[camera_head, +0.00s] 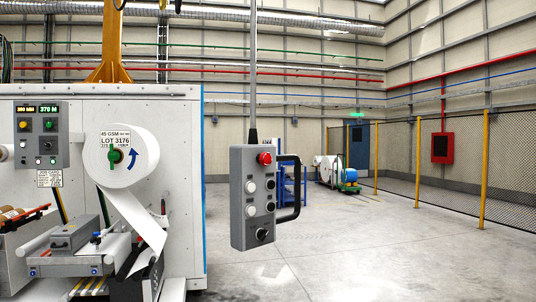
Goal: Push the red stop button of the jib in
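A grey control pendant (238,215) hangs from a thin vertical pole in the middle of the head view. Its red stop button (265,158) sits at the top right of the face and appears to stick out from it. Below are white and dark buttons in two columns and a black rotary knob (262,234) near the bottom. A black loop handle (293,188) is fixed on the pendant's right side. My gripper is not in this view, and nothing touches the pendant.
A white machine with a large paper roll (120,155) and its own button panel (40,135) stands at the left. A blue rack (287,188) stands behind the pendant. Yellow posts (483,170) with mesh fence line the right. The floor (370,250) at front right is clear.

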